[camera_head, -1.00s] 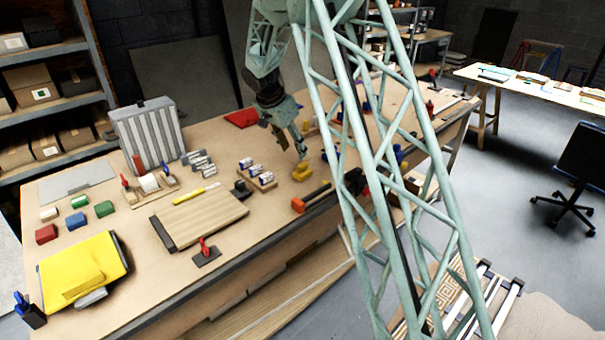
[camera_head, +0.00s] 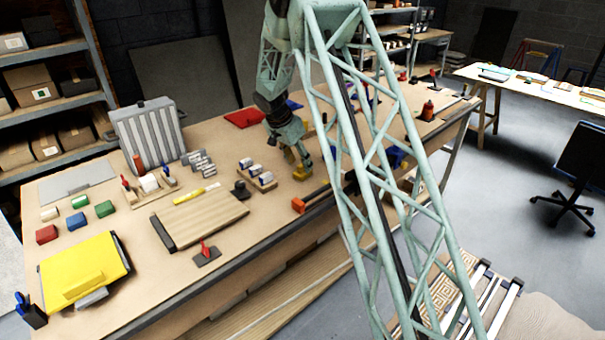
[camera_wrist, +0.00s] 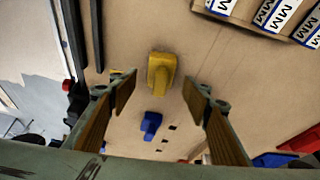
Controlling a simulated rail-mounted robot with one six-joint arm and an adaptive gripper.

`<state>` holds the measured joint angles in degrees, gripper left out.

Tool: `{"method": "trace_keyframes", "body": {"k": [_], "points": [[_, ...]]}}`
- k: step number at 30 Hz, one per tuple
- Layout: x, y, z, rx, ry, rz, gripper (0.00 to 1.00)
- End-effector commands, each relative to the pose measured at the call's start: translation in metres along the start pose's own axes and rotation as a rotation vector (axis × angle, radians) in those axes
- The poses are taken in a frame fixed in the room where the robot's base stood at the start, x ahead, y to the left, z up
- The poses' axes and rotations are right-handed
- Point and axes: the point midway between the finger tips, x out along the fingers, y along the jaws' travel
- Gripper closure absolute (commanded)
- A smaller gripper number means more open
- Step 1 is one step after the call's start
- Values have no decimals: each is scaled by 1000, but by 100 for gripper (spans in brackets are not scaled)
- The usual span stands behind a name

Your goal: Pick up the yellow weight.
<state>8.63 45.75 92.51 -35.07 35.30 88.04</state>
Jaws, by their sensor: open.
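In the wrist view the yellow weight (camera_wrist: 161,72) is a small block with a raised, rounded part. My gripper (camera_wrist: 159,93) is open, with one finger to each side of the weight and clear gaps between. The weight lies slightly beyond the fingertips in that view, and nothing is held. A blue weight (camera_wrist: 151,122) rests on the bench nearby.
A wooden block with white-labelled pieces (camera_head: 263,180) is to the left, as is a dark stamp-like object (camera_head: 241,189). A wooden board (camera_head: 205,220) lies further left. Bare bench surrounds the weight.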

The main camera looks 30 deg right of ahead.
Motion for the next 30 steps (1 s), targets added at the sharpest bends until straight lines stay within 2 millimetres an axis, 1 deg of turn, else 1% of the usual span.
{"method": "trace_keyframes", "body": {"k": [10, 14, 30], "points": [[1, 0, 0, 0, 0, 0, 56], [4, 0, 0, 0, 0, 1, 56], [47, -1, -2, -1, 0, 1, 56]]}}
